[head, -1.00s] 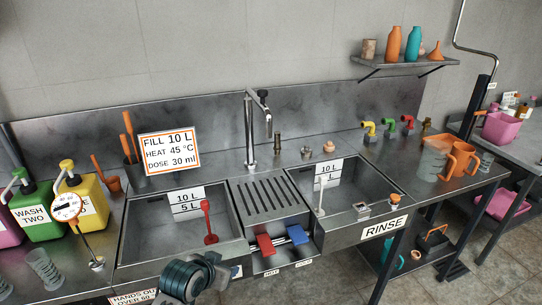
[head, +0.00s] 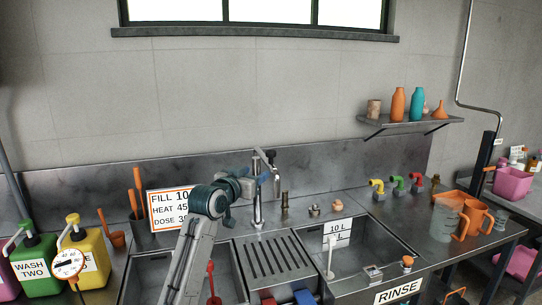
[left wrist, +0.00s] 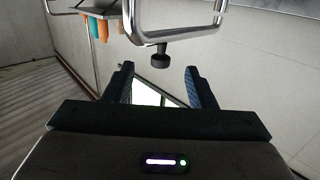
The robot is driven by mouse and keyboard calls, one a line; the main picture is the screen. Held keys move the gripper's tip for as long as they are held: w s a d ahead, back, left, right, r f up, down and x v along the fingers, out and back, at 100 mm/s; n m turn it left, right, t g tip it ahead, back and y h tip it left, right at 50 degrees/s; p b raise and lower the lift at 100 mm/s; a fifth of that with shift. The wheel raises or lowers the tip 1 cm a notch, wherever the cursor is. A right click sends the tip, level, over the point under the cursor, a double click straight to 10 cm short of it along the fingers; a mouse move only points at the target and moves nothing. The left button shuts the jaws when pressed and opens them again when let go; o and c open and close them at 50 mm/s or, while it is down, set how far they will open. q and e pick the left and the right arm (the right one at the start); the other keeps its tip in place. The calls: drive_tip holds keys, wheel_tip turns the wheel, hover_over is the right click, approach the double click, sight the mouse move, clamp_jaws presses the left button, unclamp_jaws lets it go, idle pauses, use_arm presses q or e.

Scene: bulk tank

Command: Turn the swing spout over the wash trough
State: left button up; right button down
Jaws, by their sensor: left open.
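The swing spout (head: 257,205) is a tall chrome pipe behind the ribbed drainer between the two basins. It has a dark knob (head: 270,154) near its top. My left gripper (head: 262,177) is raised beside the spout, with its fingers open. In the left wrist view the chrome pipe (left wrist: 133,22) and its black knob (left wrist: 161,58) show just beyond and between the open fingertips, and I see no grip on them. The wash trough (head: 140,286), the left basin, is largely hidden behind my left arm. My right gripper is not in view.
The rinse basin (head: 385,248) lies right of the drainer (head: 268,258). A sign (head: 167,203) stands behind my left arm. Brass fittings (head: 285,204) and coloured taps (head: 397,184) stand right of the spout. A wall shelf (head: 400,123) holds bottles.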

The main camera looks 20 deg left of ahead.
sight(269, 154)
use_arm(q)
drive_tip(key=shift+t, duration=0.3)
drive_tip(key=w+r+p, duration=0.1)
drive_tip(key=w, duration=0.2)
drive_tip(key=w+d+r+p, duration=0.1)
drive_tip(key=w, duration=0.2)
drive_tip(key=w+r+p, duration=0.1)
drive_tip(key=w, duration=0.2)
drive_tip(key=shift+w+d, duration=0.3)
drive_tip(key=shift+w, duration=0.05)
drive_tip(key=shift+w+d+f+p, duration=0.15)
drive_tip(key=shift+w+p, duration=0.2)
drive_tip(key=shift+w, duration=0.5)
clamp_jaws()
